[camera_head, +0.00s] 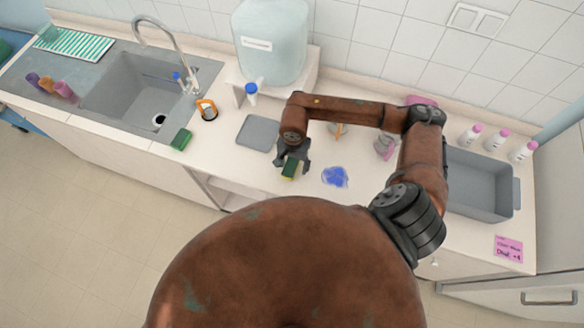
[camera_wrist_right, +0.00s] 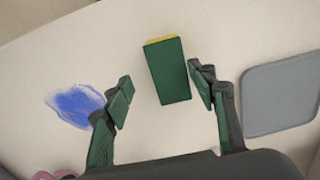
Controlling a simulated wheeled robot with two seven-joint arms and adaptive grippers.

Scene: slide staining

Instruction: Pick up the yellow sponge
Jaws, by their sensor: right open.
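The sponge has a dark green face with a yellow layer along its far edge (camera_wrist_right: 167,70). In the head view the sponge (camera_head: 290,168) shows on the counter near its front edge, partly hidden by my right gripper (camera_head: 292,160). In the right wrist view the open fingers of my right gripper (camera_wrist_right: 162,88) stand on either side of the sponge's near part. The right-hand finger is closer to it, with a narrow gap; the left-hand gap is wider. Nothing is held. My left gripper is not in view.
A blue stain (camera_head: 335,177) lies beside the sponge, and a grey tray (camera_head: 258,133) on its other side. A green block (camera_head: 181,139) sits near the sink (camera_head: 128,92). A grey basin (camera_head: 480,185) and white bottles with pink caps (camera_head: 470,135) are at the right.

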